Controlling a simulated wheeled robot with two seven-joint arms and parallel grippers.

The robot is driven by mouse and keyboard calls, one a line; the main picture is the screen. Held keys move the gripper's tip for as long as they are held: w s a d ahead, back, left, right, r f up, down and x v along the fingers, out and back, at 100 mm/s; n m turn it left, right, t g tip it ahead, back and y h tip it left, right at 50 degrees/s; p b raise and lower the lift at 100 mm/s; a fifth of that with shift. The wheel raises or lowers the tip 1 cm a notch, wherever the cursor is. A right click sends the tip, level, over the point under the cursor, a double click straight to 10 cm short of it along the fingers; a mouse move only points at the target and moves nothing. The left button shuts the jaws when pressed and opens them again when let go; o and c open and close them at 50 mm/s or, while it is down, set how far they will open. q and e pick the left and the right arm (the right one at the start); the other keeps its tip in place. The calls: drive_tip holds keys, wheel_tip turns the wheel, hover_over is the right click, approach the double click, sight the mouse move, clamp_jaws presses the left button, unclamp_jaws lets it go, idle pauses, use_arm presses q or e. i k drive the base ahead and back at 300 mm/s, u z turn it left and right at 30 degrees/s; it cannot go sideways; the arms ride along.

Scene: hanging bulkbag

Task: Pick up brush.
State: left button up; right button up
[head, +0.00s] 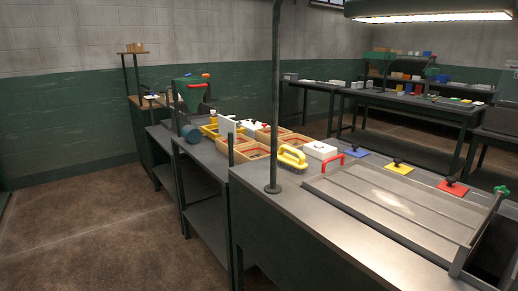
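The brush (291,157) has a looped yellow handle and a dark bristle base. It rests on the grey bench top, right of the green post and beside the wooden trays. Neither of my grippers is in this view, so nothing shows of their state.
A green post (276,90) rises from the bench just left of the brush. Wooden trays (246,152) lie behind it, and a white box (320,150) and a red handle (333,161) to its right. A metal-lidded trough (385,203) fills the near right. Open floor (90,225) lies left.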

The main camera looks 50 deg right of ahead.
sight(289, 161)
drive_tip(key=i, duration=2.45)
drive_tip(key=z, duration=1.25)
